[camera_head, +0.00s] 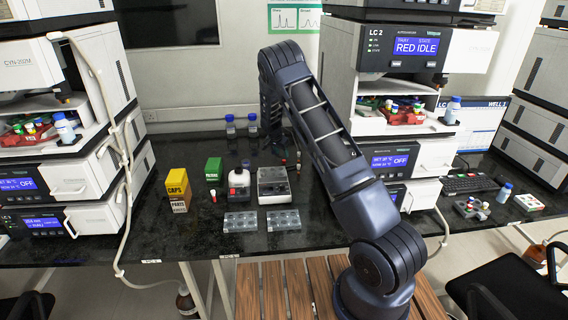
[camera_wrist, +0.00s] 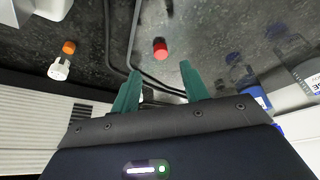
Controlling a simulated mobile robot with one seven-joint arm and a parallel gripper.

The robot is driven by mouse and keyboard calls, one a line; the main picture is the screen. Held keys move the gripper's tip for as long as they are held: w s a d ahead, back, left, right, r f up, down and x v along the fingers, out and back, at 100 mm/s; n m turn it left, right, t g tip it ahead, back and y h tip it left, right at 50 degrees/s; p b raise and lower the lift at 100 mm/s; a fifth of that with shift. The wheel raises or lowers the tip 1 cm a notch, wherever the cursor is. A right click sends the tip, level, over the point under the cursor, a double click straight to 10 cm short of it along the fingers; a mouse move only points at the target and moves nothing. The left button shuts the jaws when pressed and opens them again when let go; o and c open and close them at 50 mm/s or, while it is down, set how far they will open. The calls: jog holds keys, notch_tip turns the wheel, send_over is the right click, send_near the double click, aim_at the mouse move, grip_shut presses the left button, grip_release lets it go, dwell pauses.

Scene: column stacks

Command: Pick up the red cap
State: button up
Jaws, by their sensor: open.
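The red cap (camera_wrist: 160,48) shows in the wrist view as a small red round thing on the dark speckled bench, close to black cables. My gripper (camera_wrist: 161,80) has two green fingers spread apart, with nothing between them. The cap lies beyond the fingertips, roughly in line with the gap, and is not touched. In the head view my arm bends down over the back of the bench and its fingers cannot be made out. I cannot tell for certain which small red item there is this cap.
An orange-topped white vial (camera_wrist: 60,66) lies left of the cap. Blue-capped bottles (camera_head: 231,127) stand at the back. A grey device (camera_head: 273,186), a red-labelled white bottle (camera_head: 239,182), yellow box (camera_head: 178,190), green box (camera_head: 213,170) and clear racks (camera_head: 240,222) stand on the bench.

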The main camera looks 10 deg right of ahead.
aim_at(284, 160)
jog(key=shift+x, duration=2.75)
jog(key=shift+a, duration=0.2)
grip_shut()
